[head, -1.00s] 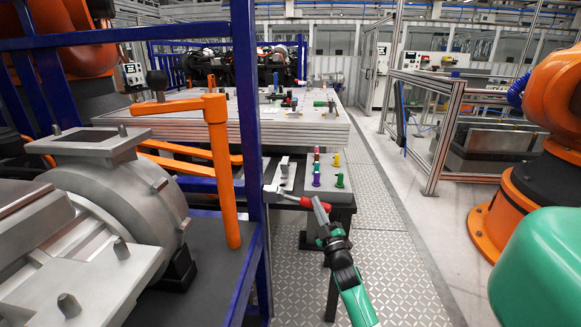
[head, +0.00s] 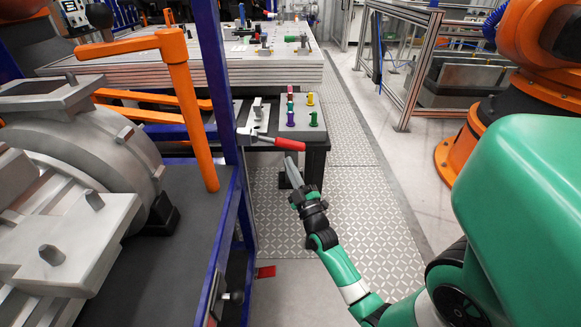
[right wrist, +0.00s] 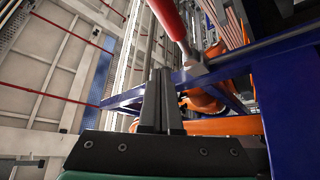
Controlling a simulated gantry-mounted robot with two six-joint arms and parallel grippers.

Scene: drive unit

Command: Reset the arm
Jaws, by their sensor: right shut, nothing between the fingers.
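My right gripper (head: 292,174) is shut and empty, at the end of my green arm in the head view. Its fingers point up and away, just below the red handle (head: 284,144) of a toggle clamp (head: 252,134). A small gap seems to lie between them. In the right wrist view the closed fingers (right wrist: 158,100) stand upright in the middle, with the red handle (right wrist: 168,18) above them. My left gripper is not in view.
A blue frame post (head: 217,95) and an orange handle (head: 187,105) stand left. A large grey drive housing (head: 85,150) lies beside them. A small table (head: 313,150) carries coloured pegs (head: 313,118). An orange robot (head: 550,75) stands right. The patterned floor (head: 365,200) is clear.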

